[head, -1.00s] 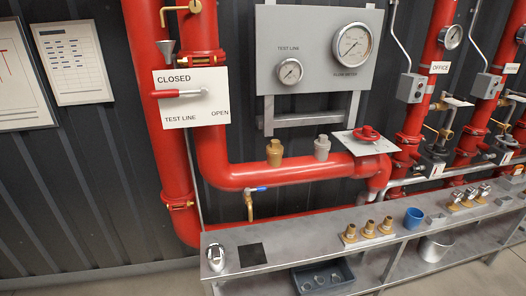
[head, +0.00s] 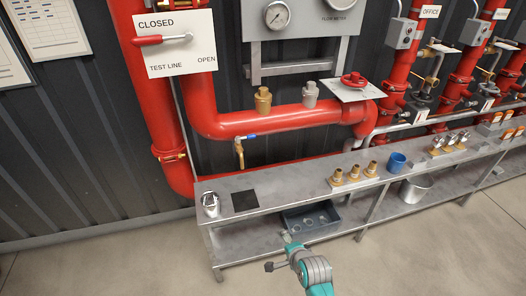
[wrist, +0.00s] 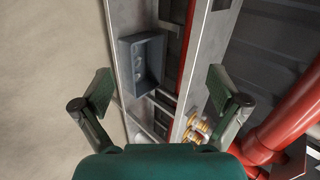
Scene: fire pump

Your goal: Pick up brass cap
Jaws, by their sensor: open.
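A brass cap-like piece (head: 263,99) stands upright on the horizontal red pipe, left of a similar grey piece (head: 310,94). Several other brass fittings (head: 354,174) stand on the shelf top; some also show in the wrist view (wrist: 197,129). My gripper (head: 279,252) is low in the head view, in front of the bench and well apart from the piece on the pipe. In the wrist view its two fingers (wrist: 161,90) are spread wide with nothing between them. The brass piece on the pipe is not clearly visible there.
The metal bench (head: 290,181) runs along the wall. It carries a chrome piece (head: 210,204), a black square (head: 245,200) and a blue cup (head: 396,162). A grey bin (head: 311,219) and a bucket (head: 414,190) are on its lower shelf. The floor in front is clear.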

